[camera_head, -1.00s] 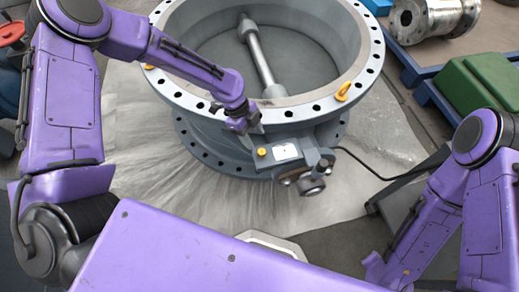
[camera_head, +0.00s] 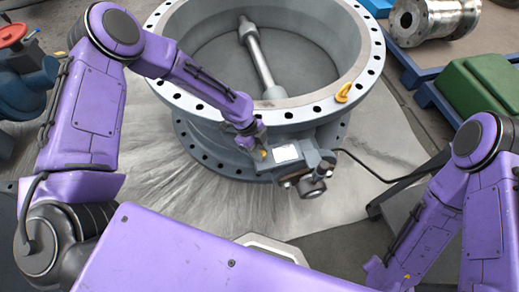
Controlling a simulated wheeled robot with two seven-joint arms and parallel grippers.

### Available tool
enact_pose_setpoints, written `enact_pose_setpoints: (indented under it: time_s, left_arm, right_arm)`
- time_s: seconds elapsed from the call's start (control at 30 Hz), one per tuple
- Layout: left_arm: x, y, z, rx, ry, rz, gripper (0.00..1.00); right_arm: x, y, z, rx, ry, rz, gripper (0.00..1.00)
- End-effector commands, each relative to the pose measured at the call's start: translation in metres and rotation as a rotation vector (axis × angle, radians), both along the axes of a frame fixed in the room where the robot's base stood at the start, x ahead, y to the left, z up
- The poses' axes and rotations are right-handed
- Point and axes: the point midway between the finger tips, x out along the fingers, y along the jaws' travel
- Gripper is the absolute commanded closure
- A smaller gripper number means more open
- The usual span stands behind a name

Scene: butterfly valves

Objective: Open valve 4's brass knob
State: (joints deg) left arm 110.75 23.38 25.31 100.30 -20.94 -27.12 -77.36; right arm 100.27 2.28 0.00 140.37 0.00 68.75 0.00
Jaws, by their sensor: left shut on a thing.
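A large grey butterfly valve (camera_head: 222,158) with a wide bolted flange stands on a pale sheet. A grey actuator box with a white label (camera_head: 285,153) sits low on its near side. The small brass knob (camera_head: 263,155) is at the left end of this box, mostly covered by my gripper. My left gripper (camera_head: 257,143) comes down from the upper left and is shut on the brass knob. Its fingertips are small and partly hidden by the wrist. No valve number is readable. My right arm shows at the right, but its gripper is out of view.
A black cable (camera_head: 372,172) runs right from the actuator. A green case (camera_head: 482,86) and a steel flanged pipe piece (camera_head: 434,18) are at the upper right. A blue valve with a red handwheel (camera_head: 12,34) is at the left.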

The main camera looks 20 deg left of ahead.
Motion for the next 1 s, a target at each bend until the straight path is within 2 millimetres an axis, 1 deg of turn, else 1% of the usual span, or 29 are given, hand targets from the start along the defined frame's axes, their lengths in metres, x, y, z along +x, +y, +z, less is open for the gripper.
enact_pose_setpoints:
  time_s: [0.17,0.37,0.57,1.0]
  left_arm:
    - [-0.002,0.0,0.0,0.004,0.005,0.026,0.99]
    - [-0.003,0.0,0.001,0.005,0.007,0.125,0.99]
    - [-0.005,0.0,0.001,0.006,0.006,0.291,0.99]
    - [-0.008,-0.001,0.001,0.008,0.007,0.708,0.99]
  right_arm:
    - [0.0,0.0,0.003,0.0,0.0,0.0,0.57]
    - [0.0,0.0,0.01,0.0,0.0,0.0,0.57]
    - [0.0,0.0,0.021,0.0,0.0,0.0,0.57]
    - [0.0,0.0,0.044,0.0,0.0,0.0,0.57]
